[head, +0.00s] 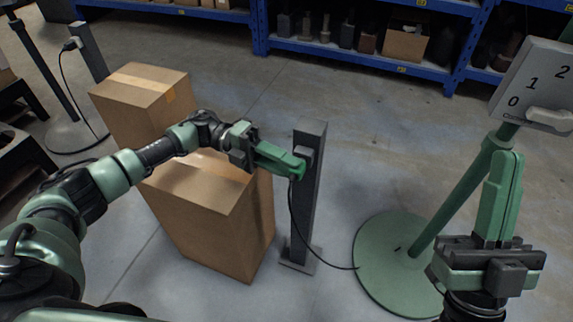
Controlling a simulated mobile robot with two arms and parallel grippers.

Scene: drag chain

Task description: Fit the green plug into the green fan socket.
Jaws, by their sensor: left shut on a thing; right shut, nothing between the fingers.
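My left gripper (297,168) is shut on the green plug, which is mostly hidden between its green fingers. The fingertips are at the upper front of a dark grey post (307,200). A small grey socket box (306,153) on that post is right beside the fingertips; I cannot tell whether the plug touches it or is in it. A black cable (296,222) hangs from the plug and runs down to the round green base (385,262) of the green fan stand. My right gripper (508,156) points up, shut and empty, in front of the stand.
Cardboard boxes (217,225) stand left of the post, under my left arm. A panel marked 0, 1, 2 (537,85) is on the green stand. Another post (88,52) with a plug and cable is at far left. Blue shelves (345,52) line the back.

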